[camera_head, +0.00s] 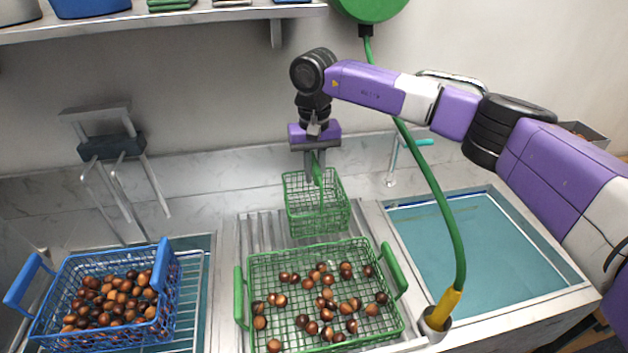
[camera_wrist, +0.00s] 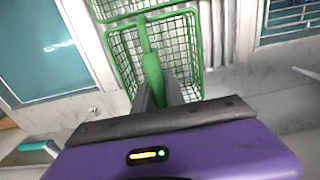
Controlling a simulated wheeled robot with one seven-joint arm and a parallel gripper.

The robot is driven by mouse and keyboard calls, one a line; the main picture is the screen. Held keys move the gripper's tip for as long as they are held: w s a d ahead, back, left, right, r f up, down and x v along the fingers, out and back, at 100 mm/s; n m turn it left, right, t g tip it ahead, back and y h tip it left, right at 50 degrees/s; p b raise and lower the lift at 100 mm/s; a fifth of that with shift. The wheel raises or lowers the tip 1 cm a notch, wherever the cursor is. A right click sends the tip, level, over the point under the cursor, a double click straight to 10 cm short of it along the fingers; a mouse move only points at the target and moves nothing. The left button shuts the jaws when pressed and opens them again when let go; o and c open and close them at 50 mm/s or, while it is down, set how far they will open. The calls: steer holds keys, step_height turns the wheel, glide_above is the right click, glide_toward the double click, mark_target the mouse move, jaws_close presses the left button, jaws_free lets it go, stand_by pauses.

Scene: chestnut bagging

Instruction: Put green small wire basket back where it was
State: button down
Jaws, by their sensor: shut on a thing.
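The green small wire basket (camera_head: 318,214) hangs below my gripper (camera_head: 316,180), just behind the larger green basket. My gripper is shut on its green handle, which also shows between the fingers in the wrist view (camera_wrist: 150,62). The small basket (camera_wrist: 184,45) looks empty and roughly upright. Whether its bottom touches the ribbed metal drainboard (camera_head: 262,232) cannot be told.
A large green wire basket (camera_head: 244,320) with several chestnuts stands in front. A blue wire basket (camera_head: 172,290) full of chestnuts sits at left. A teal basin (camera_head: 465,245) lies at right, with a green hose (camera_head: 440,200) hanging before it. A metal stand (camera_head: 112,145) is at back left.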

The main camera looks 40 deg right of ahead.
step_height(320, 180, down, 4)
steer(key=shift+r+p, duration=0.2)
steer(key=shift+p, duration=0.45)
steer(key=shift+w+f, duration=0.15)
steer(key=shift+f, duration=0.15)
steer(key=shift+d, duration=0.1)
steer(key=shift+f, duration=0.1)
steer(key=shift+f, duration=0.15)
steer(key=c, duration=1.4)
jaws_free()
